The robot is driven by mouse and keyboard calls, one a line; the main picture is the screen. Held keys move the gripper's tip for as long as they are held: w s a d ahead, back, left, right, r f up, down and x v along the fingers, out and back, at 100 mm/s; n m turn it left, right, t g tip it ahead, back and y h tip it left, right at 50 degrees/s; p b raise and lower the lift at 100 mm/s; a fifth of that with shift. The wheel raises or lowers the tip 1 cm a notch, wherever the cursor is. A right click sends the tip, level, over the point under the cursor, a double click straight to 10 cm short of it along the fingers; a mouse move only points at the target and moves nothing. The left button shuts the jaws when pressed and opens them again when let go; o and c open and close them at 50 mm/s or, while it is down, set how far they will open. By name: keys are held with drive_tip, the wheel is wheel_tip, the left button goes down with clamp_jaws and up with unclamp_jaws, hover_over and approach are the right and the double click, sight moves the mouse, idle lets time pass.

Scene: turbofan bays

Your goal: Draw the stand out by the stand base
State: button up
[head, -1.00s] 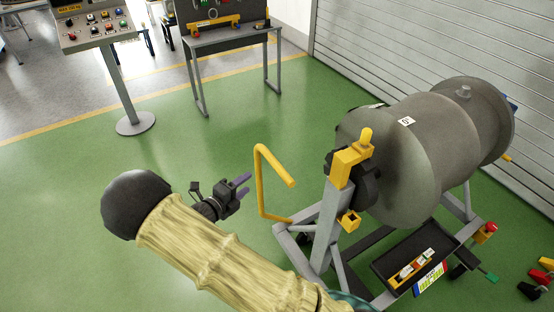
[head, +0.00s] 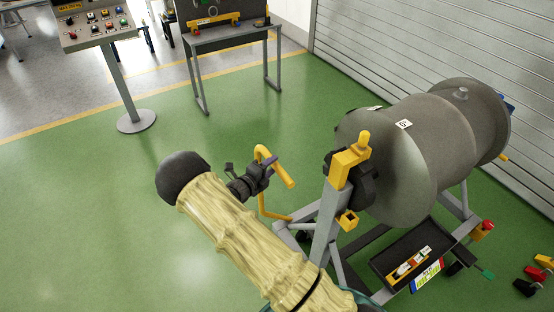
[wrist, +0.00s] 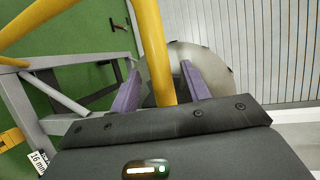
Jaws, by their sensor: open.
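The stand (head: 325,228) is a grey wheeled frame that carries a large grey turbofan casing (head: 400,165). A bent yellow tube handle (head: 277,169) rises from the near left end of the stand's base. My gripper (head: 266,168) is at the upper part of this handle in the head view, which partly hides the fingers. In the wrist view, the yellow handle (wrist: 152,45) passes between the two purple fingers (wrist: 158,88) of my open gripper. A gap shows on at least the left side of the tube. The stand's frame (wrist: 75,75) shows at the left there.
A black tray (head: 412,250) with small parts sits on the stand's lower frame. A control pedestal (head: 120,75) and a workbench (head: 230,40) stand behind. A grey shutter wall (head: 420,40) is at the right. The green floor to the left is clear.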

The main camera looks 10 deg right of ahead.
sight(277, 162)
drive_tip(key=x, duration=0.4)
drive_tip(key=shift+w+d+p, duration=0.15)
drive_tip(key=shift+p, duration=0.2)
clamp_jaws()
